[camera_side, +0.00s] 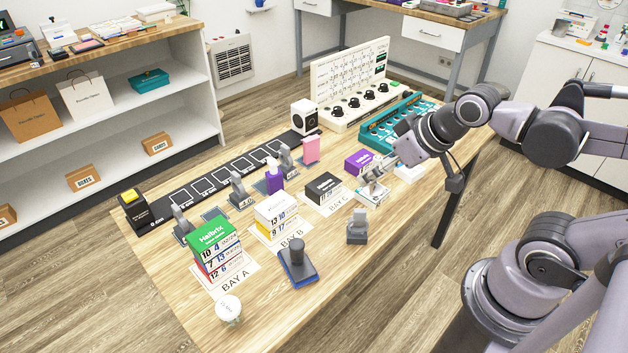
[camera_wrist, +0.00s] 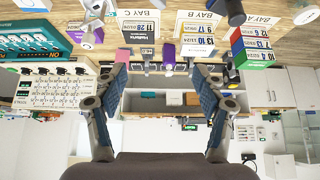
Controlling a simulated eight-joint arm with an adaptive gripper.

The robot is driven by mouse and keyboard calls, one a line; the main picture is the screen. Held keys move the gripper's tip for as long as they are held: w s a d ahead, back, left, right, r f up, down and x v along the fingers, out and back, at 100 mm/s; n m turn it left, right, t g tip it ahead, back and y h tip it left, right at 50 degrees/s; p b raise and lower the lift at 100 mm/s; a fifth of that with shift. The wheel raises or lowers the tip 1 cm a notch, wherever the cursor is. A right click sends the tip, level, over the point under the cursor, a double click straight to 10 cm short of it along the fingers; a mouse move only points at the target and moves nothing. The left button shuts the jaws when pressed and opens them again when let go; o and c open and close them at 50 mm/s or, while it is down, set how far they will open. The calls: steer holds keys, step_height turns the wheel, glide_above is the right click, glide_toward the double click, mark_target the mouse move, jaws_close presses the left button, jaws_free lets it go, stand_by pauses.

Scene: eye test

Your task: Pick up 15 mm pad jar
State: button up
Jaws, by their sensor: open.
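A white round jar (camera_side: 228,309) stands at the front left of the table, in front of the BAY A sheet; the print on its lid is too small for me to read. A white round thing at the upper right edge of the wrist view (camera_wrist: 306,15) looks like the same jar. My gripper (camera_side: 374,181) is over the right part of the table, near BAY C, well apart from the jar. In the wrist view my gripper (camera_wrist: 159,75) has its two blue-padded fingers spread, with nothing held between them.
Stacked boxes with a green top (camera_side: 213,234) stand behind the jar. A dark blue stand (camera_side: 298,263) and a grey block (camera_side: 357,227) are to its right. A purple box (camera_side: 359,161) and a teal panel (camera_side: 395,122) are near my gripper. The table's front edge is clear.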

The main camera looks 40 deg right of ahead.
steer(key=n+g, duration=0.6)
steer(key=g, duration=0.1)
glide_above(228, 306)
steer(key=f, duration=1)
steer(key=shift+s+d, duration=0.1)
steer(key=shift+d, duration=0.25)
steer(key=shift+a+f, duration=0.15)
steer(key=shift+f, duration=0.1)
steer(key=f, duration=1)
steer(key=shift+a+f, duration=0.25)
steer(key=c, duration=1.2)
